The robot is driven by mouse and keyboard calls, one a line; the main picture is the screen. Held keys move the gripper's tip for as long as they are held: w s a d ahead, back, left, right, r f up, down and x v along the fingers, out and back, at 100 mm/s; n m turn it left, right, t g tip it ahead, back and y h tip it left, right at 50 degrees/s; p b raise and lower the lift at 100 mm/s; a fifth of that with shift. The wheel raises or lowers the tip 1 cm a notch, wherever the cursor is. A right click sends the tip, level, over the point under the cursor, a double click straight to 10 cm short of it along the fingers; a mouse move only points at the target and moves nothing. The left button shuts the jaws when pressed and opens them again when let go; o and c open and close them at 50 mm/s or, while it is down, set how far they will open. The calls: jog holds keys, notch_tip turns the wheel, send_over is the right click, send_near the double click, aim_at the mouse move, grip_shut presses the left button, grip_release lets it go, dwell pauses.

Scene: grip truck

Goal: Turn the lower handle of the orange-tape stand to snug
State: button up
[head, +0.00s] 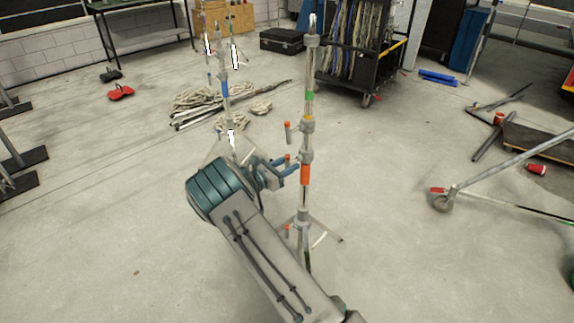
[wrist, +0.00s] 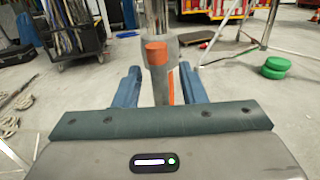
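The stand (head: 304,197) is an upright metal post with an orange tape band (head: 305,175) and a green band higher up. Orange-tipped handles show at several heights: an upper one (head: 288,127), one just above the tape (head: 287,157), and a low one (head: 287,229) near the legs. My gripper (head: 290,168) is at the post, level with the tape. Gaps show on both sides; the handle's lower end is hidden behind the gripper body.
A blue-taped stand (head: 225,89) is behind on the left, with coiled rope (head: 199,97) and dark poles on the floor. A cable cart (head: 350,75) stands behind. A slanted metal tube (head: 510,160) with a caster is on the right. Floor around the stand is mostly clear.

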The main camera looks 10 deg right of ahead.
jog(key=shift+c, duration=0.4)
grip_shut()
jog(key=shift+n+p, duration=0.3)
jog(key=n+p, duration=0.2)
jog(key=n, duration=0.1)
jog(key=shift+r+n, duration=0.1)
jog(key=shift+n, duration=0.3)
jog(key=n+p, duration=0.1)
jog(key=n, duration=0.3)
jog(key=shift+p, duration=0.4)
jog(key=n+p, duration=0.1)
jog(key=n, duration=0.4)
jog(key=n+p, duration=0.1)
jog(key=n, duration=0.3)
jog(key=shift+n, duration=0.3)
